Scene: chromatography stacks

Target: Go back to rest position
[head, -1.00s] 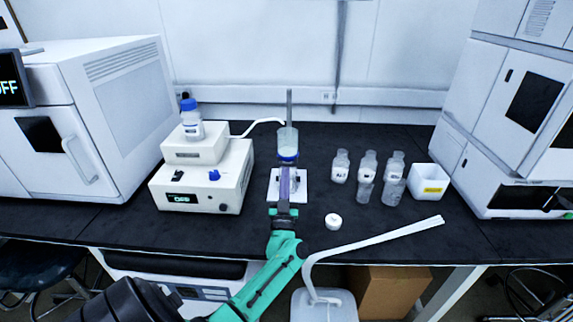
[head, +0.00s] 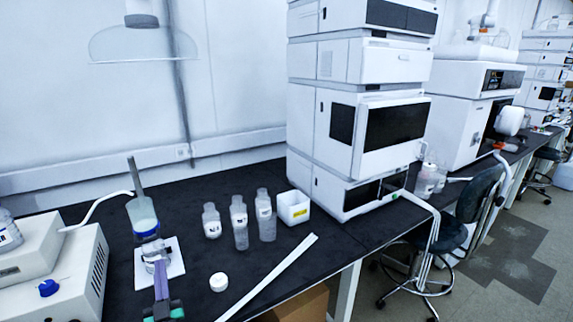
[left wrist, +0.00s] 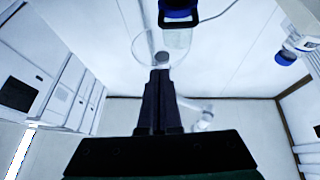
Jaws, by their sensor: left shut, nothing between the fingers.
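My left gripper (head: 157,262) is in the lower left of the head view, near the stand holding a clear glass vessel (head: 143,213) with a blue ring. The gripper overlaps the stand's white base (head: 177,262) in the picture; I cannot tell whether it touches. In the left wrist view the dark fingers (left wrist: 158,100) are together with nothing between them. Glass and a blue-and-black part (left wrist: 178,12) show beyond the fingertips there. My right gripper is in neither view.
Several clear labelled bottles (head: 239,224), a white box (head: 293,207) and a white cap (head: 218,282) stand right of the gripper. A long white strip (head: 268,276) crosses near the bench's front edge. An instrument stack (head: 365,110) rises behind. A stool (head: 478,195) stands on the floor.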

